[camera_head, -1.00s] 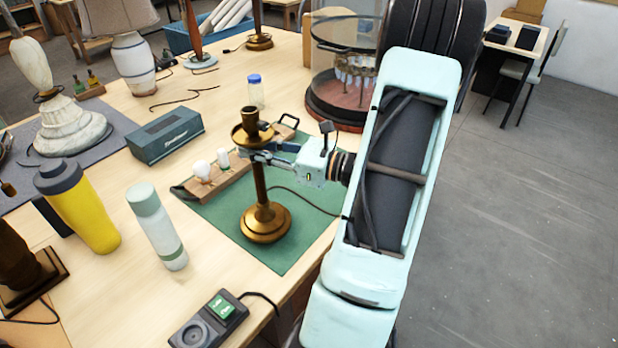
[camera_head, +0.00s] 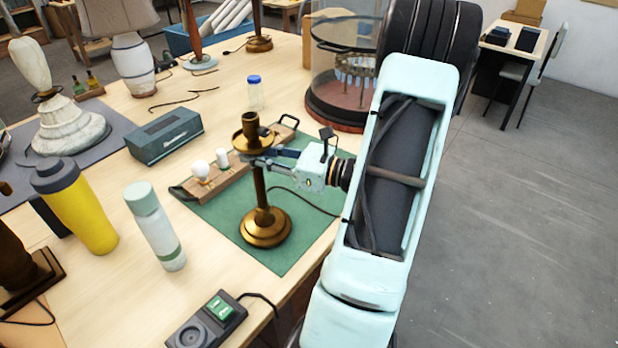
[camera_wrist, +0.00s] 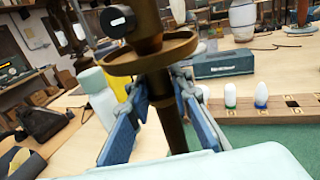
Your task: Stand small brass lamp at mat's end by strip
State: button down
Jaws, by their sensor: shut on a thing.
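The small brass lamp (camera_head: 266,226) is upright, with a round base, a thin stem and a cup-like top. My gripper (camera_head: 260,158) is shut on its stem just below the cup; the wrist view shows the blue fingers on both sides of the stem (camera_wrist: 165,105). The lamp's base appears over the green mat (camera_head: 300,240), toward its front part. I cannot tell whether the base touches the mat. The wooden strip (camera_head: 232,180) with white bulbs lies along the mat's far left edge, behind the lamp; it also shows in the wrist view (camera_wrist: 285,110).
A grey-blue box (camera_head: 165,137), a pale bottle (camera_head: 155,228) and a yellow bottle (camera_head: 80,210) stand left of the mat. A switch box (camera_head: 207,320) lies in front. A glass-covered display (camera_head: 345,85) stands behind. A dark cord runs over the mat.

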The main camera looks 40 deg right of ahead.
jog(key=shift+r, duration=0.1)
jog(key=c, duration=1.7)
grip_release()
jog(key=shift+o, duration=0.2)
jog(key=shift+f, duration=0.25)
jog(key=v, duration=1.2)
jog(key=shift+r, duration=0.1)
